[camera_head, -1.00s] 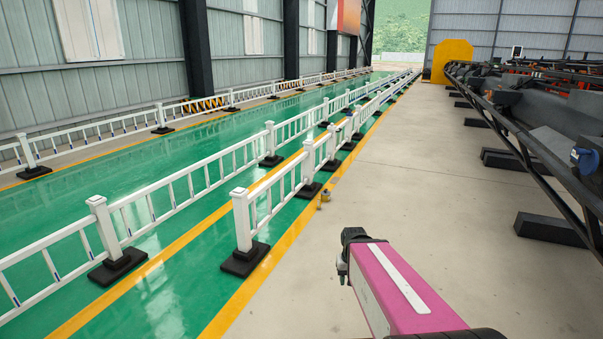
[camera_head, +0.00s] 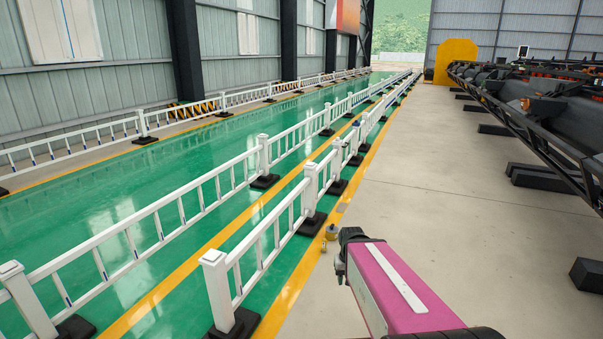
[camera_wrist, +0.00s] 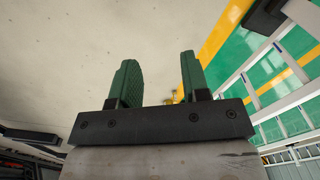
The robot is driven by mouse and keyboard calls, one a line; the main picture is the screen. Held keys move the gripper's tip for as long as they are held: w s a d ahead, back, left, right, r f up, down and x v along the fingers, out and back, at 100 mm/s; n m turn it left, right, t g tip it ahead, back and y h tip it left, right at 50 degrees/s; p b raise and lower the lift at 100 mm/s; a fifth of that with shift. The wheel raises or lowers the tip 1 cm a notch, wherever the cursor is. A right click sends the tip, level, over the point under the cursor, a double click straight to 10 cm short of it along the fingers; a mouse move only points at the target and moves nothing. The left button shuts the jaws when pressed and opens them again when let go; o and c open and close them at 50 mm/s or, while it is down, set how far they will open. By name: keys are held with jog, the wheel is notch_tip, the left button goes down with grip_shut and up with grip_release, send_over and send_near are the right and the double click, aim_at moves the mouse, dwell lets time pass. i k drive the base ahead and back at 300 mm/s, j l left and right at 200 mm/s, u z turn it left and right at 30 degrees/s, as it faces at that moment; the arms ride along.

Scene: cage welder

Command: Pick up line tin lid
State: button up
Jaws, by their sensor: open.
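I cannot make out a tin lid for certain. A small brass-coloured object (camera_head: 331,231) sits on the floor by the yellow line in the head view, just left of my pink arm. A smaller speck lies just below it. In the wrist view a small yellowish object (camera_wrist: 178,95) shows beyond the fingers, partly hidden by the right finger. My gripper (camera_wrist: 159,58) is open, with two green fingers apart and nothing between them. The head view does not clearly show the fingers.
White railings (camera_head: 311,182) on black feet line the green walkway (camera_head: 130,215) on the left. Dark machinery (camera_head: 545,105) on black blocks runs along the right. The concrete floor (camera_head: 430,200) between is clear. A yellow panel (camera_head: 455,60) stands far back.

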aim_at(332, 229)
jog(key=i+z, duration=0.1)
jog(key=i, duration=0.6)
jog(key=i+j, duration=0.15)
jog(key=i, duration=0.55)
jog(key=i+j+z, duration=0.15)
jog(key=i, duration=0.55)
